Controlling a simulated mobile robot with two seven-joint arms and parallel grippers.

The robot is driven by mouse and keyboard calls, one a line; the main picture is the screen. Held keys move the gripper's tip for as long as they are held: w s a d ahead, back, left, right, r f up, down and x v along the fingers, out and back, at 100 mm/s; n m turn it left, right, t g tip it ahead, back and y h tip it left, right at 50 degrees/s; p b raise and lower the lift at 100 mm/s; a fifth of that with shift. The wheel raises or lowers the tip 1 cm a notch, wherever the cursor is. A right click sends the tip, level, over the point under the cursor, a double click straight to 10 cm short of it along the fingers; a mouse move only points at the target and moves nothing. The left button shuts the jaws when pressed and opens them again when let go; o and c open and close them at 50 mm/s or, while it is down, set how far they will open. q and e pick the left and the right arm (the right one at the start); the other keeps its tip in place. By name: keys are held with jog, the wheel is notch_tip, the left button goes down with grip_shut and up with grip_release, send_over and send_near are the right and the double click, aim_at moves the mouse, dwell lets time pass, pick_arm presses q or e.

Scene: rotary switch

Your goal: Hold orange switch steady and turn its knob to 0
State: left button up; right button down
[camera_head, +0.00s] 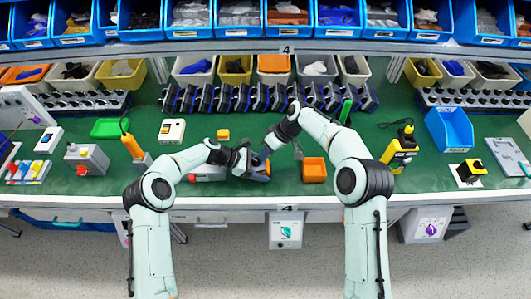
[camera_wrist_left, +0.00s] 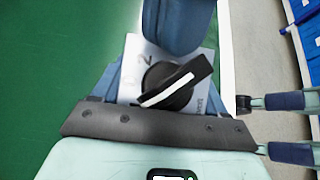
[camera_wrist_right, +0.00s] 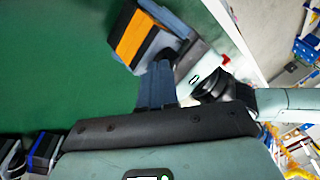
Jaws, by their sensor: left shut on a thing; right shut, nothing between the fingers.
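The orange switch (camera_wrist_right: 137,36) has orange sides and a pale front plate (camera_wrist_left: 131,72). A black knob (camera_wrist_left: 178,84) with a white line sits on the plate. A "2" is printed beside the knob; other marks are partly hidden. The white line slants from lower left to upper right. My left gripper (camera_head: 250,163) is shut on the switch, with blue fingers on either side of it, just above the table. My right gripper (camera_wrist_right: 160,66) is shut and empty. Its fingertips are right at the knob; whether they touch it I cannot tell.
An orange tray (camera_head: 315,170) stands just right of the grippers. A small orange block (camera_head: 223,134) and a white box with a red button (camera_head: 171,131) lie behind to the left. A row of dark devices (camera_head: 265,99) runs along the back. Green table shows between them.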

aim_at(258, 163)
jog(key=shift+s+a+m+t, duration=0.25)
jog(key=shift+s+m+t, duration=0.05)
jog(key=shift+m+t, duration=0.1)
pick_arm(q)
jog(key=shift+r, duration=0.1)
pick_arm(e)
jog(key=shift+s+a+f+m+t, duration=0.1)
jog(key=shift+s+a+m+t, duration=0.05)
jog(key=shift+s+m+t, duration=0.2)
jog(key=m+t, duration=0.1)
jog(key=s+m+t, duration=0.1)
jog(key=shift+a+m, duration=0.1)
jog(key=shift+m, duration=0.25)
jog(key=shift+s+a+f+m+t+h, duration=0.1)
jog(key=shift+s+m+t+h, duration=0.15)
jog(key=shift+m+t, duration=0.25)
jog(key=shift+s+a+f+m+t+h, duration=0.1)
jog(key=shift+m+t+h, duration=0.25)
jog(key=shift+m+t, duration=0.15)
jog(key=shift+s+a, duration=0.15)
